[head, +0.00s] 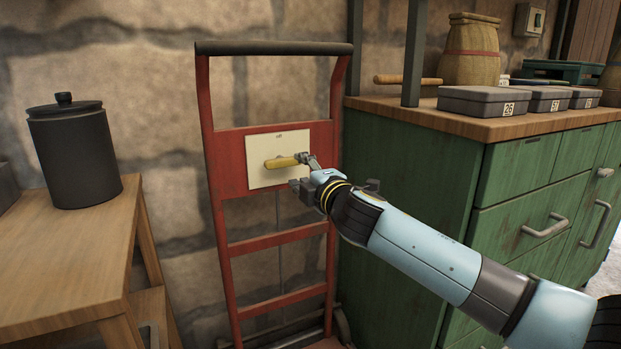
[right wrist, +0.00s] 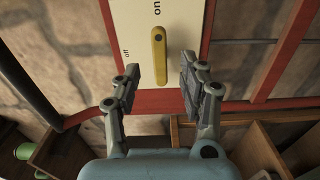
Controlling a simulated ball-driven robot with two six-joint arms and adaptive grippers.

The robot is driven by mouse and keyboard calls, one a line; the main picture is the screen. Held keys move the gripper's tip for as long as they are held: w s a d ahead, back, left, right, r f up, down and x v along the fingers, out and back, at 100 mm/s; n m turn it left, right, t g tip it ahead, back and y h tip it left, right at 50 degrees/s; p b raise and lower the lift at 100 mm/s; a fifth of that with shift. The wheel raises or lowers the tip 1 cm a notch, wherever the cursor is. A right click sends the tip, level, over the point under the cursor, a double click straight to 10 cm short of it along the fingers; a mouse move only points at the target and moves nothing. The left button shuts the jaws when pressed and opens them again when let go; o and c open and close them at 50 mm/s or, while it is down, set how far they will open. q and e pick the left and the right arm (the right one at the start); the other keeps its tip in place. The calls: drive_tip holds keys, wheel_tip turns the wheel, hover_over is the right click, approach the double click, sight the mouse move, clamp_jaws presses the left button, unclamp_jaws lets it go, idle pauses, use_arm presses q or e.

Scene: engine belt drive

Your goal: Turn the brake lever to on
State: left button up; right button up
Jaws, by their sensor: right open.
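A yellow brake lever (head: 284,162) is mounted on a cream plate (head: 265,174) fixed to a red frame (head: 224,160). In the head view the lever lies nearly level. In the right wrist view the lever (right wrist: 159,58) points down from its dark pivot dot. That view shows the word "on" above the lever and "off" to its left. My right gripper (head: 303,172) is open at the lever's right end. Its fingers (right wrist: 160,86) stand on both sides of the lever's free end, with a visible gap on each side. My left gripper is not in view.
A green cabinet (head: 400,200) with boxes and a sack on top stands right of the frame. A wooden table (head: 70,245) with a black lidded pot (head: 75,155) is at the left. A stone wall is behind. The space before the frame's left side is clear.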

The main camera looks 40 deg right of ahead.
drive_tip(key=v, duration=0.4)
drive_tip(key=shift+s+a, duration=0.15)
drive_tip(key=shift+s, duration=0.15)
idle(0.4)
